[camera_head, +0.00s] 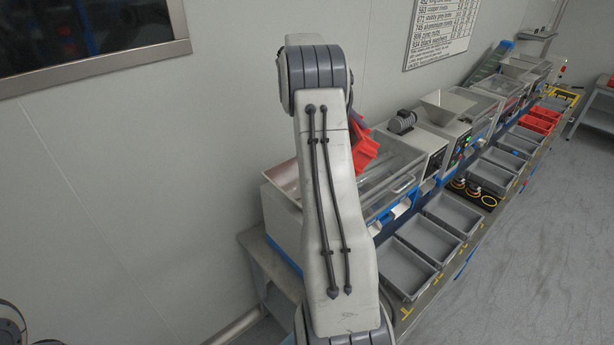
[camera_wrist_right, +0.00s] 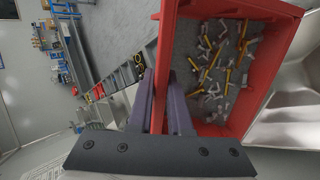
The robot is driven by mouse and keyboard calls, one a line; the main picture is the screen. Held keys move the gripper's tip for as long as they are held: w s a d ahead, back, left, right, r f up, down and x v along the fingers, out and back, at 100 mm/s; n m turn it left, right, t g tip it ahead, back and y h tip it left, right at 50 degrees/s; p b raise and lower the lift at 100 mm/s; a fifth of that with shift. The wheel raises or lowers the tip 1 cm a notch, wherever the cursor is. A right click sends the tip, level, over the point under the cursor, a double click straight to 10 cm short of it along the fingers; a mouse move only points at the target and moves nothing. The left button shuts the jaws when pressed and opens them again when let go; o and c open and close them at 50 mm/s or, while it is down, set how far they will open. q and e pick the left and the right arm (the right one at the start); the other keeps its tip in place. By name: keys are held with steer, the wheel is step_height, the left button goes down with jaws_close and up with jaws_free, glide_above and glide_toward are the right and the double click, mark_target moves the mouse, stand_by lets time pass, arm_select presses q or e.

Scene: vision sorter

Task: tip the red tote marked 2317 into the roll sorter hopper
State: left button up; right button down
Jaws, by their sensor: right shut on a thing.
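The red tote (camera_wrist_right: 240,132) fills much of the right wrist view, and small yellow and silvery parts lie inside it. My right gripper (camera_wrist_right: 168,85) is shut on the tote's near left wall. In the head view a piece of the red tote (camera_head: 365,150) shows tilted above the roll sorter, partly behind my right arm. The arm hides the right gripper there. A pale metal surface, apparently the hopper (camera_head: 284,180), shows left of the arm; it also appears beside the tote in the right wrist view (camera_wrist_right: 292,105). No 2317 mark is readable. My left gripper is not in view.
Grey bins (camera_head: 408,268) line the bench's front edge, with more red totes (camera_head: 538,120) farther back. A machine with a metal funnel (camera_head: 446,104) stands beyond the sorter. The wall is close on the left; the floor (camera_head: 530,270) at right is clear.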

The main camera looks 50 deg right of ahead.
steer(key=shift+w+a+r+g+h+b, duration=0.15)
steer(key=shift+r+g+h+b, duration=0.05)
steer(key=shift+g+h+b, duration=0.2)
steer(key=shift+r+h, duration=0.1)
steer(key=shift+h, duration=0.3)
steer(key=shift+w+a+r+g, duration=0.1)
steer(key=shift+w+g, duration=0.05)
steer(key=shift+g, duration=0.15)
steer(key=shift+w+a+g+h+b, duration=0.2)
steer(key=shift+a+g+h+b, duration=0.1)
steer(key=shift+h+b, duration=0.15)
steer(key=shift+w+a+h+b, duration=0.25)
steer(key=shift+a+b, duration=0.1)
